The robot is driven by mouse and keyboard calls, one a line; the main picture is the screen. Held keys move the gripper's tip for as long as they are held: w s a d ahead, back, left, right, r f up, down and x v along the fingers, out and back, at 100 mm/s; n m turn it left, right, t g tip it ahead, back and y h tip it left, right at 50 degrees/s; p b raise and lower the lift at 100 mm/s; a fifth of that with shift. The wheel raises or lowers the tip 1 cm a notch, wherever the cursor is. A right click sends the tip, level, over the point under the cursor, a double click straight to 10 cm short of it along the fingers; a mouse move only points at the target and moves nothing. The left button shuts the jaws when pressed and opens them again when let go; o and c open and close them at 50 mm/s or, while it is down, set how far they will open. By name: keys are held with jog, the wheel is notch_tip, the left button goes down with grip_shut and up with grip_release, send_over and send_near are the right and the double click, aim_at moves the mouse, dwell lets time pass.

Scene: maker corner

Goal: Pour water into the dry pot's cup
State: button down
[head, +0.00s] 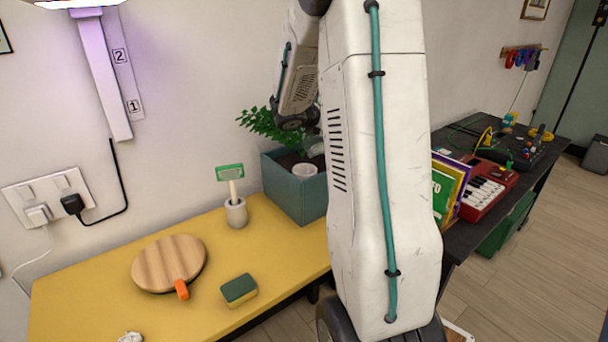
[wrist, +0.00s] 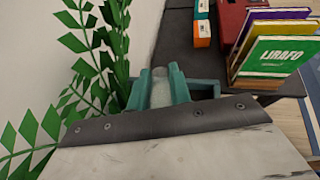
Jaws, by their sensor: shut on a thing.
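A blue-grey planter box (head: 290,195) with a leafy green plant (head: 262,124) stands at the right end of the yellow table, partly behind my arm. A small white cup (head: 304,171) sits in its soil. In the wrist view, my gripper (wrist: 160,80) is shut on a pale, translucent vessel (wrist: 159,93), whose shape is mostly hidden. In the head view, a greyish translucent thing (head: 314,146), seemingly this vessel, is just above the cup, half hidden by my arm. I cannot tell its tilt or see any water flowing. Plant leaves (wrist: 88,65) are close to the left finger.
The yellow table (head: 260,255) holds a round wooden board (head: 168,262), a sponge (head: 239,289) and a small pot with a green-white tag (head: 236,213). Right of my arm, a dark bench carries upright books (head: 444,190) and a red keyboard (head: 484,190). A lamp hangs at upper left.

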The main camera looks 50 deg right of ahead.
jog(key=shift+a+h+p, duration=0.4)
jog(key=shift+a+h, duration=0.2)
jog(key=shift+h, duration=0.1)
dwell(0.8)
